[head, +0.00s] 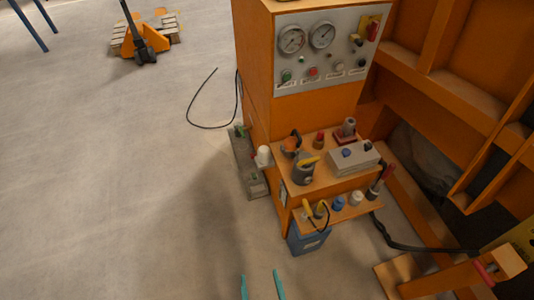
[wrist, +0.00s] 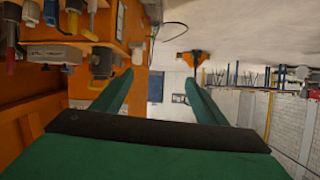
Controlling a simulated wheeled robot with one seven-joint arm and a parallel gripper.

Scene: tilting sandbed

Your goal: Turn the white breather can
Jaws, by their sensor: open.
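The white breather can (head: 263,156) is a small white cylinder at the left side of the orange cabinet, just left of its shelf, in the head view. In the wrist view a small pale shape (wrist: 137,52) at the cabinet's edge may be the same can, but I cannot tell for sure. My gripper (head: 261,282) shows as two teal fingers at the bottom edge of the head view, below and apart from the can. In the wrist view my gripper (wrist: 159,80) has its fingers spread with nothing between them.
The orange cabinet (head: 310,112) carries a gauge panel (head: 325,45). Its shelf holds a dark grey pump-like part (head: 304,170) and a grey box (head: 352,158). A blue container (head: 308,238) stands below. A black cable (head: 205,127) lies on the floor.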

